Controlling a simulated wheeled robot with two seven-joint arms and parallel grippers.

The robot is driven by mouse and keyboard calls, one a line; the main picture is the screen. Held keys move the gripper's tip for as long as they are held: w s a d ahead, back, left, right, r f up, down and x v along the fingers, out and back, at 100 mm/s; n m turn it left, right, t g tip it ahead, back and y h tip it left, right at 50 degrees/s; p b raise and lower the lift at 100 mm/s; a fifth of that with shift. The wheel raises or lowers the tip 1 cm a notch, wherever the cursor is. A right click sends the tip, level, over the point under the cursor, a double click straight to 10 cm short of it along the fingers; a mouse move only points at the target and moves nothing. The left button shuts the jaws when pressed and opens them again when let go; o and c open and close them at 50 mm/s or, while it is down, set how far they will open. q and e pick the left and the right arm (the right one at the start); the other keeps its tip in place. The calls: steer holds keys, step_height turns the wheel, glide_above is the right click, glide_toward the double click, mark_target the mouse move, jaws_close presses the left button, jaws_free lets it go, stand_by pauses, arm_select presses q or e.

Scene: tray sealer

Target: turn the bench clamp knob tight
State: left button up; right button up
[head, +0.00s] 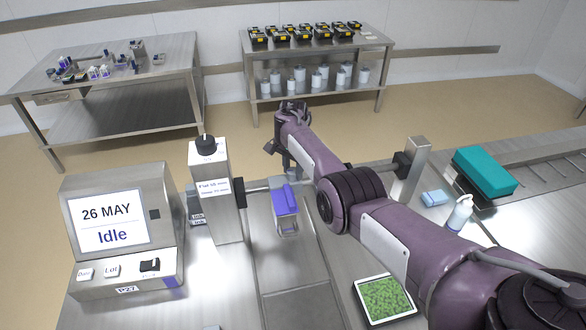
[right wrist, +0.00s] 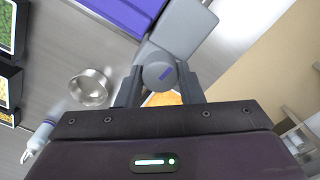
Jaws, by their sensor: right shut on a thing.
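A grey block (right wrist: 183,25) lies directly behind the knob. The knob cannot be made out there. The knob's turn angle and tightness cannot be told. My left gripper is not in view.
The sealer display (head: 107,218) reads Idle. A post with a black knob (head: 205,145) stands beside it. A blue-purple block (head: 286,198), a green-filled tray (head: 384,298), a spray bottle (head: 460,212) and a teal box (head: 485,170) are around my arm. A metal bowl (right wrist: 91,87) shows in the wrist view.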

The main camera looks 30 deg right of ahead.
steer(key=m+b, duration=0.1)
steer(key=m, duration=0.3)
steer(key=shift+m+b, duration=0.3)
steer(key=shift+b, duration=0.05)
steer(key=m+b, duration=0.1)
steer(key=m, duration=0.2)
steer(key=shift+m, duration=0.4)
steer(key=m+b, duration=0.3)
steer(key=m, duration=0.2)
steer(key=shift+r+m+b, duration=0.1)
steer(key=shift+m+b, duration=0.4)
steer(key=shift+m, duration=1.1)
steer(key=o, duration=1)
